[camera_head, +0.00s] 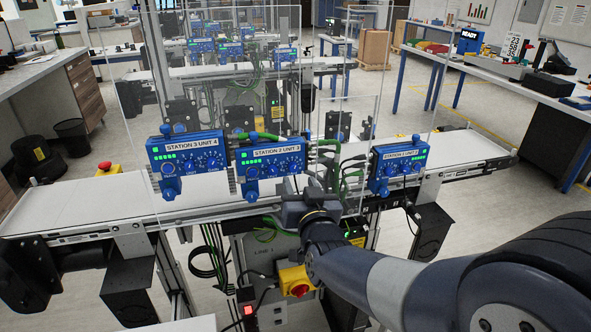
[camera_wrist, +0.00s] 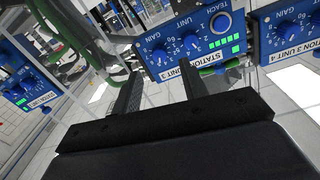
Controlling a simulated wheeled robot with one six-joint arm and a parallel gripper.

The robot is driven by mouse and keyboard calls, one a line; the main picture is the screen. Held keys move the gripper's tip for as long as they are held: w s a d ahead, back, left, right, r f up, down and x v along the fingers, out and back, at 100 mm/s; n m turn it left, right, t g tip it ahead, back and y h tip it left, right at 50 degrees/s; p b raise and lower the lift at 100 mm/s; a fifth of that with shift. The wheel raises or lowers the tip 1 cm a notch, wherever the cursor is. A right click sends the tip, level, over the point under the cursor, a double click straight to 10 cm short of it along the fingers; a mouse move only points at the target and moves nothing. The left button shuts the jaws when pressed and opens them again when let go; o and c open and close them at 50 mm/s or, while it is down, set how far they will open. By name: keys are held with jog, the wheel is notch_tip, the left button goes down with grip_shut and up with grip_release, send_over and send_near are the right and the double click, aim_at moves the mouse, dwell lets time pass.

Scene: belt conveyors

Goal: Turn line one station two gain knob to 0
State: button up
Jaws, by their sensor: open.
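The blue station 2 box (camera_head: 271,160) hangs over the belt in the middle of the head view, between two similar boxes. It also shows at upper centre in the wrist view (camera_wrist: 178,71). Its gain knob (camera_wrist: 159,57) is the leftmost dial there, beside the unit knob (camera_wrist: 192,43) and the round teach button (camera_wrist: 220,23). The gain pointer is too small to read for certain. My gripper (camera_wrist: 157,78) is open, with its two black fingers apart and pointing towards the box near the gain knob. Nothing shows between them. In the head view my gripper (camera_head: 309,196) is below and right of the box.
The station 3 unit 4 box (camera_head: 186,155) is left and the station 1 box (camera_head: 398,163) right. Green and black cables (camera_head: 335,165) hang close right of station 2. Clear panels (camera_head: 340,110) stand around the line. A yellow box with a red knob (camera_head: 298,281) is below.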

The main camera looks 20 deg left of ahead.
aim_at(294, 169)
jog(key=shift+p+x, duration=0.6)
jog(key=shift+x, duration=2.05)
jog(key=shift+c, duration=0.4)
grip_shut()
